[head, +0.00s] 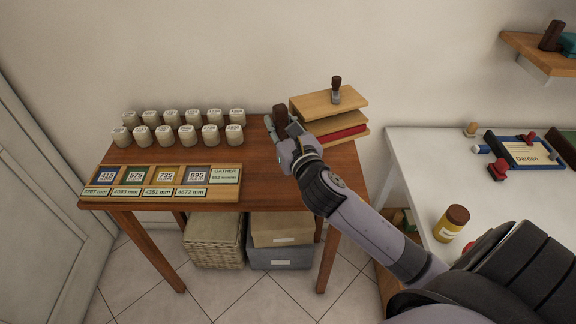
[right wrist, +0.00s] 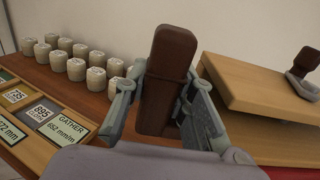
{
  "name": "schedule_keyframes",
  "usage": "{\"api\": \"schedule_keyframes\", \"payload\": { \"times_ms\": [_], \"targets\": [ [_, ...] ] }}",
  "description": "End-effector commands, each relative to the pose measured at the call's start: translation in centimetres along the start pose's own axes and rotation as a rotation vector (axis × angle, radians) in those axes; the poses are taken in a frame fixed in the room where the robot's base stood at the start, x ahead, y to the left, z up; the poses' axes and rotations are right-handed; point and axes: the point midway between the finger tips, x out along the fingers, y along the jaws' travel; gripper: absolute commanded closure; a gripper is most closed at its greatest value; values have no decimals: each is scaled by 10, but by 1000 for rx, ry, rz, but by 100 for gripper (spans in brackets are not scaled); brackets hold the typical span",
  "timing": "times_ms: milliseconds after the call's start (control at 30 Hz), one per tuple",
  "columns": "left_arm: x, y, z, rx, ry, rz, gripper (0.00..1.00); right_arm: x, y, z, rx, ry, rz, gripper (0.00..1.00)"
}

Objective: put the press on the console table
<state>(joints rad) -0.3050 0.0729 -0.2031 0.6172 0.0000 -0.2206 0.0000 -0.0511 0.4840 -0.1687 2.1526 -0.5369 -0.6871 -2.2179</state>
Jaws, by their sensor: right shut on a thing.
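My right gripper (head: 279,120) is shut on a dark brown upright block (right wrist: 166,80), which I take to be the press or its grip. The block also shows in the head view (head: 280,111), at the back right of the wooden console table (head: 255,180). Right beside it stands a stack of pale boards (head: 318,104) with a red layer and a brown-knobbed grey fitting on top. I cannot tell whether the block is joined to this stack. My fingers hide its lower sides, and I cannot tell whether it touches the tabletop. My left gripper is out of view.
Several pale labelled spools (head: 187,135) stand in two rows on the table's left. A labelled card tray (head: 160,183) lies along its front. A white table (head: 415,155) with a yellow jar (head: 450,226) is at right. The table's front middle is clear.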

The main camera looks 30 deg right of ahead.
Motion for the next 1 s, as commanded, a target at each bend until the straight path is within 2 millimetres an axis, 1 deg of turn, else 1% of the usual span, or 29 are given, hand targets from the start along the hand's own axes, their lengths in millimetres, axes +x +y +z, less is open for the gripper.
{"api": "schedule_keyframes", "payload": {
  "times_ms": [33, 200, 300, 400, 567, 800, 900, 1000],
  "targets": [
    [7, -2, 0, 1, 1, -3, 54, 0, -1, -18, 1, 1, -3, 100],
    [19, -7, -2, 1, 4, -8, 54, 0, 0, -61, 0, 0, -3, 100],
    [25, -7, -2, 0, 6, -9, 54, 0, 0, -82, 0, -2, -2, 100],
    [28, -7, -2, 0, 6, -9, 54, 0, 0, -94, -2, -4, -1, 100],
    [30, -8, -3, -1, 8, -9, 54, 0, 0, -104, -4, -6, 0, 100],
    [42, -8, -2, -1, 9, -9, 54, 0, 1, -139, -1, -3, -1, 100],
    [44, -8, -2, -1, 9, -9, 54, 0, 1, -144, -4, -5, 1, 100],
    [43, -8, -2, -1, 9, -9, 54, 0, 1, -144, -5, -6, 2, 100]
  ]
}}
